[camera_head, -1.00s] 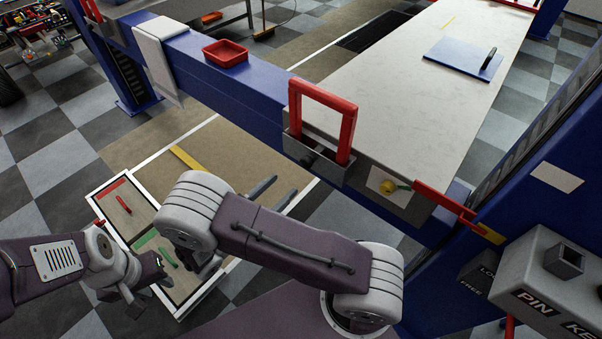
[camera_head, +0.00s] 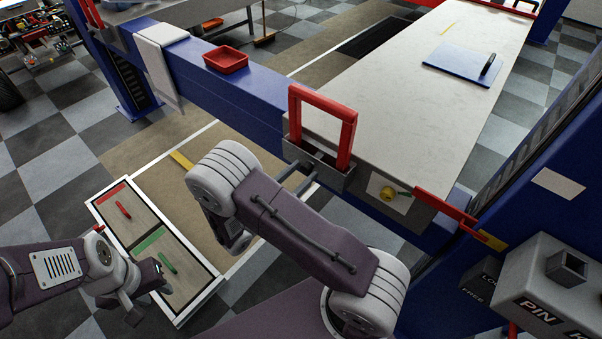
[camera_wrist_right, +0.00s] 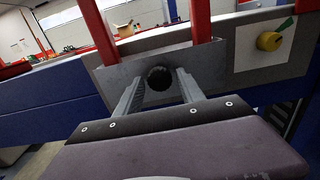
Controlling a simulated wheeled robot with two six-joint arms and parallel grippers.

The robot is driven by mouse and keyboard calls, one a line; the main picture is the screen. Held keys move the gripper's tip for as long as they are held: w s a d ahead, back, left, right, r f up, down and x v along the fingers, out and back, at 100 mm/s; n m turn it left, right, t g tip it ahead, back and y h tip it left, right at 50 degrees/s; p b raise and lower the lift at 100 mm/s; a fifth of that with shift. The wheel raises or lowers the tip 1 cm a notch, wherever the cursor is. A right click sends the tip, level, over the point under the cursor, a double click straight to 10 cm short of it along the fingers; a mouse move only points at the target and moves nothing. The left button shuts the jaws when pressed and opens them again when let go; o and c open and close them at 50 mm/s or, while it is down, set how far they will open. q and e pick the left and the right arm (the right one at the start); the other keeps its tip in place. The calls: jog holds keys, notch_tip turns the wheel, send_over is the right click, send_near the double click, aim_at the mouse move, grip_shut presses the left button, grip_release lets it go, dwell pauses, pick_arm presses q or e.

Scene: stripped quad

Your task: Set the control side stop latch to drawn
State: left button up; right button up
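The stop latch is a grey metal bracket (camera_head: 330,174) with a red upright frame (camera_head: 349,124), at the near end of the pale table. In the right wrist view its round black knob (camera_wrist_right: 159,78) sticks out of the grey plate (camera_wrist_right: 203,66). My right gripper (camera_head: 303,176) is at the bracket's front. In the wrist view the fingers of my right gripper (camera_wrist_right: 158,88) are apart, one on each side of the knob, with gaps visible. In the head view the knob is hard to make out behind the fingers. My left gripper (camera_head: 148,296) hangs empty at lower left, fingers seemingly apart.
A yellow knob (camera_head: 388,193) on a pale plate and a red bar (camera_head: 445,205) sit right of the latch. A control box (camera_head: 545,290) marked PIN stands at lower right. A red tray (camera_head: 226,56) rests on the blue beam (camera_head: 262,96). A floor-level board (camera_head: 122,210) carries red and green handles.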

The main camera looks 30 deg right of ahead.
grip_shut()
dwell(1.2)
